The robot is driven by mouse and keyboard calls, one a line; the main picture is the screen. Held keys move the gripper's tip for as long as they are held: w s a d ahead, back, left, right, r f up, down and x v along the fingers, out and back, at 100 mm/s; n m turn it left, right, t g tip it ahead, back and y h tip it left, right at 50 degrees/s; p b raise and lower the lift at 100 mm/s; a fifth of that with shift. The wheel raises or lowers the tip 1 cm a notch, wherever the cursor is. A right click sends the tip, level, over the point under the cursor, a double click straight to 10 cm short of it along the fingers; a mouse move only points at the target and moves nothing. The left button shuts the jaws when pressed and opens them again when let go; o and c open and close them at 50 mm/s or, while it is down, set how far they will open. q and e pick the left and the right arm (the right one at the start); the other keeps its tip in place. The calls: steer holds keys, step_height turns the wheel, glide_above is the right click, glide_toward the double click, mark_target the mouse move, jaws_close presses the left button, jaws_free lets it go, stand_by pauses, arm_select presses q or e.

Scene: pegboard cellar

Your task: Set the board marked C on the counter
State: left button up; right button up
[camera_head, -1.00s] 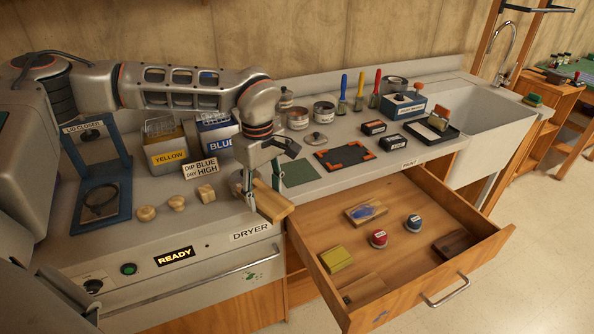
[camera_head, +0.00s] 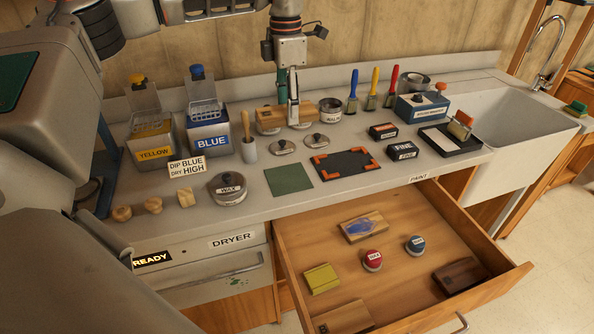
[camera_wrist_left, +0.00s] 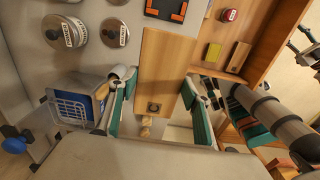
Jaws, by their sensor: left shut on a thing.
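My left gripper (camera_head: 288,100) reaches down from the top middle of the head view and is shut on a wooden board (camera_head: 268,119). In the left wrist view the board (camera_wrist_left: 168,65) lies between the two fingers (camera_wrist_left: 160,110), with a small dark square mark on its face. I cannot read a letter on it. In the head view it appears held over the back of the counter (camera_head: 262,205), in front of some tins; whether it touches anything there is unclear. My right gripper is out of view.
The counter holds a green square (camera_head: 289,179), a dark mat with orange corners (camera_head: 345,164), lidded tins and a wax tin (camera_head: 228,189). Yellow (camera_head: 152,145) and blue (camera_head: 209,135) tanks stand at left. An open drawer (camera_head: 410,262) juts out in front with blocks inside.

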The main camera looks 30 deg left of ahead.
arm_select(q)
step_height(320, 180, down, 6)
glide_above(288, 178)
step_height(288, 178, down, 8)
steer(key=shift+f, duration=0.65)
step_height(288, 178, down, 4)
steer(key=shift+f, duration=0.1)
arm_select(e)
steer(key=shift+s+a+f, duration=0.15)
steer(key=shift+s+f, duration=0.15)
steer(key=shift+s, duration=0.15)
arm_select(q)
steer(key=o, duration=1.2)
steer(key=shift+f, duration=0.1)
steer(key=shift+c, duration=0.2)
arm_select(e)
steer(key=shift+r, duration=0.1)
